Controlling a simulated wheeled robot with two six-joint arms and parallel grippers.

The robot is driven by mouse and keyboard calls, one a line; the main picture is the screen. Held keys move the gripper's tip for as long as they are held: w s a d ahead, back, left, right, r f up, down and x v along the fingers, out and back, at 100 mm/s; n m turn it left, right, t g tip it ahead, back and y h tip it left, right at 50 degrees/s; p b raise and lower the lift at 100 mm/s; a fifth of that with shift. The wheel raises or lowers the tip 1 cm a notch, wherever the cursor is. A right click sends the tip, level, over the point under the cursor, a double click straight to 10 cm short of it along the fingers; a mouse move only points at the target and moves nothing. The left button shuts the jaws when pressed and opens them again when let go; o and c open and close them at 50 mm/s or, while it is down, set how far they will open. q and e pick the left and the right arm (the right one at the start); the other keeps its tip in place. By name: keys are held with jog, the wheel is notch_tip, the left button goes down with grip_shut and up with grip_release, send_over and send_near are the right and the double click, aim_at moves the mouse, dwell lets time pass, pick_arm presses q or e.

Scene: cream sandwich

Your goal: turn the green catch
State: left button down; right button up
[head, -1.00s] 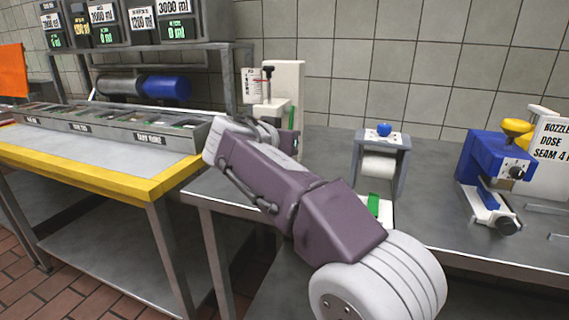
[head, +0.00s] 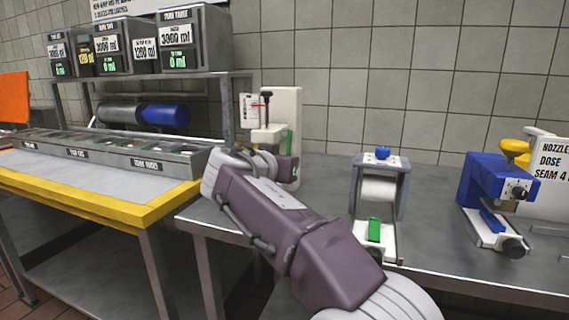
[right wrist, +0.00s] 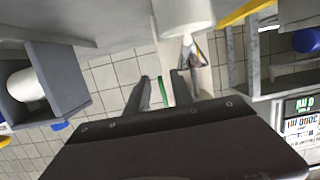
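My left gripper is in no view.
A grey roller stand (head: 382,184) with a green block (head: 374,230) at its foot stands to the right. A blue machine (head: 492,183) stands farther right. A yellow-edged table (head: 150,213) with a row of bins is at left. Counter between the white machine and roller stand is free.

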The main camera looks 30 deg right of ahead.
jog(key=p+v, duration=0.1)
jog(key=v, duration=0.8)
